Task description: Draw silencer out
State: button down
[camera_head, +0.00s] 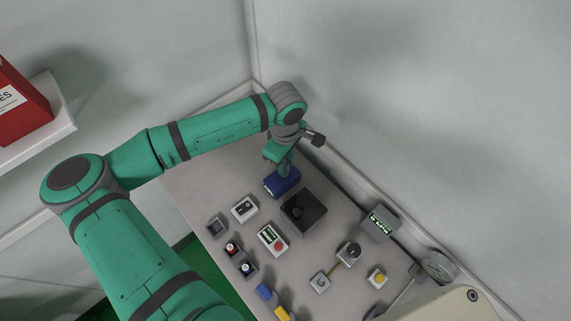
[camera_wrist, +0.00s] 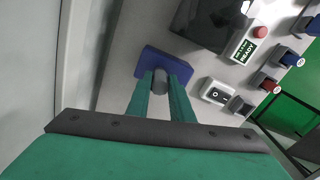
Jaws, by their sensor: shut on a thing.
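A dark blue block (camera_head: 283,183) stands near the far end of the grey bench; it also shows in the wrist view (camera_wrist: 183,62). A short grey cylinder, which looks like the silencer (camera_wrist: 160,78), is at the blue block, between my two green fingers. My gripper (camera_wrist: 160,84) is shut on this cylinder. In the head view my gripper (camera_head: 286,168) points down at the blue block, and the cylinder is hidden there. I cannot tell how deep the cylinder sits in the block.
A black box (camera_head: 303,210) stands close beside the blue block. A white switch box (camera_head: 244,208) and a panel with a red button (camera_head: 271,239) are nearby. Bare bench lies left of the block.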

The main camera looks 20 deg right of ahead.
jog(key=shift+w+r, duration=0.25)
jog(key=shift+r, duration=0.9)
jog(key=shift+a+r, duration=0.15)
jog(key=shift+r, duration=0.15)
jog(key=shift+s+d+r, duration=0.15)
jog(key=shift+d+r, duration=0.1)
jog(key=shift+r, duration=0.2)
jog(key=shift+a+r, duration=0.1)
jog(key=shift+r, duration=0.1)
jog(key=shift+r, duration=0.15)
